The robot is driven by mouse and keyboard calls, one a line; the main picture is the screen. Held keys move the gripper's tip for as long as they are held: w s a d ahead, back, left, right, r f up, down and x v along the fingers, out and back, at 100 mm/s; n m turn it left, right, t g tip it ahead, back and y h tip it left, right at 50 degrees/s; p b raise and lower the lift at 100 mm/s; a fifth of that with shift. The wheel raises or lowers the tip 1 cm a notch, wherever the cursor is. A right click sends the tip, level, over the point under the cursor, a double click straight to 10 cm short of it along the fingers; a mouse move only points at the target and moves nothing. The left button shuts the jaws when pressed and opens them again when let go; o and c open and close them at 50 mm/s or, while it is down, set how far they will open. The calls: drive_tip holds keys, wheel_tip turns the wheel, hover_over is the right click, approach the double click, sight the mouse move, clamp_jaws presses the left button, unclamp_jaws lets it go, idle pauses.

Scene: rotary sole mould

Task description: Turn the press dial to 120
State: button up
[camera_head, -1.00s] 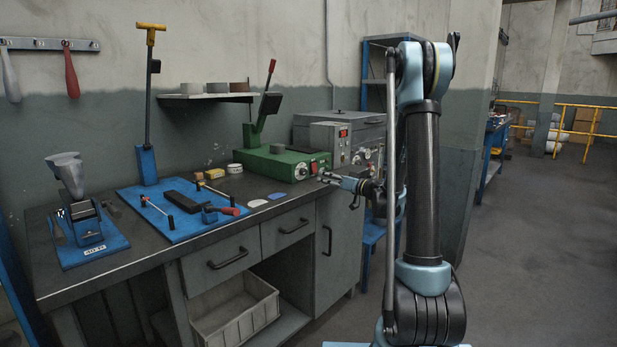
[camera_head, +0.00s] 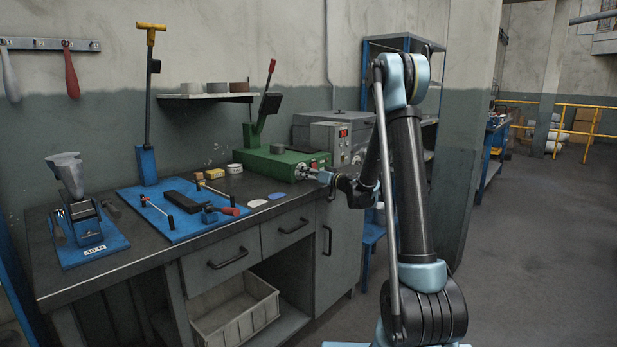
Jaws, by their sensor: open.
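The green press (camera_head: 262,164) stands at the back right of the workbench, with a black arm and red-handled lever (camera_head: 270,75) rising from it. Its small round dial (camera_head: 300,172) is on the front face near the right end. The dial's markings are too small to read. My gripper (camera_head: 309,173) is open at the press front, its fingertips at or just in front of the dial. I cannot tell whether they touch it or stand around it. The gripper partly hides the dial and the red switch beside it.
A grey machine (camera_head: 335,130) with a red display stands right of the press. A blue plate (camera_head: 180,217) with tools and a blue stand (camera_head: 88,243) are on the bench (camera_head: 130,257). Open floor lies to the right.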

drive_tip(key=c, duration=1.1)
drive_tip(key=shift+d, duration=0.15)
